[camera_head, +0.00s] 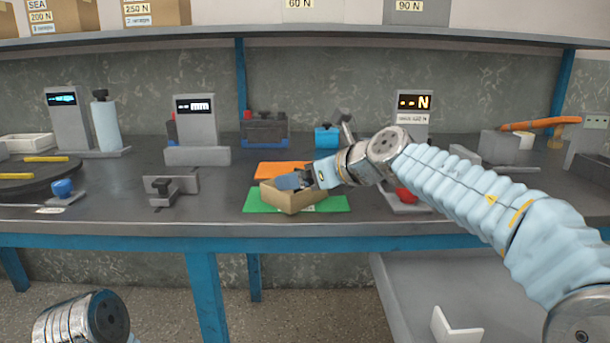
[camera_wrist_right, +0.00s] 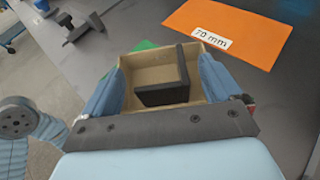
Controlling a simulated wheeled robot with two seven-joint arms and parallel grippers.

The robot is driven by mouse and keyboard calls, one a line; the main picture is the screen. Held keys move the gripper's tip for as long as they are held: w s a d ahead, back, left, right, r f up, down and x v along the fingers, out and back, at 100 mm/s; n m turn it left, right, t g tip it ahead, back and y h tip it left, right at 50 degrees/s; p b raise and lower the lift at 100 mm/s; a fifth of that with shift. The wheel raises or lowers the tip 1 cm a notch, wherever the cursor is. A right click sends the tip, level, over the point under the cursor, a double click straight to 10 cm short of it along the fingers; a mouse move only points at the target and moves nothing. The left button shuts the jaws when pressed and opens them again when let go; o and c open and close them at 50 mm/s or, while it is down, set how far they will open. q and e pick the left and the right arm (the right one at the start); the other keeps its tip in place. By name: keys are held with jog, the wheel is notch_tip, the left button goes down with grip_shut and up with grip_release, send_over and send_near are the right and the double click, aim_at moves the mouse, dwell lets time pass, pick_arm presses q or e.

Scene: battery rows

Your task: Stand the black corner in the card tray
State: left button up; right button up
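The card tray (camera_head: 291,203), a shallow tan box, sits on the green mat (camera_head: 338,204); the tray also shows in the right wrist view (camera_wrist_right: 149,60). The black corner (camera_wrist_right: 164,95), two dark plates meeting at an angle, is inside the tray in that view, its plates seemingly upright. I cannot tell if it touches the floor of the tray. In the head view it is hidden or not distinct. My right gripper (camera_wrist_right: 163,85) is open, with blue fingers at either side of the corner, a clear gap on the left and little on the right. My left gripper is out of view.
An orange mat (camera_head: 283,168) marked 70 mm lies just behind the tray. A dark clamp-like block (camera_head: 168,188) stands to its left. Displays and battery-like blocks (camera_head: 264,130) line the back. A white corner (camera_head: 455,326) lies on the lower shelf. The bench front is mostly free.

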jog(key=shift+s+d+r, duration=0.1)
jog(key=shift+r, duration=0.15)
jog(key=p+v, duration=0.1)
jog(key=v, duration=1)
jog(key=shift+s+d, duration=0.25)
jog(key=shift+d, duration=0.05)
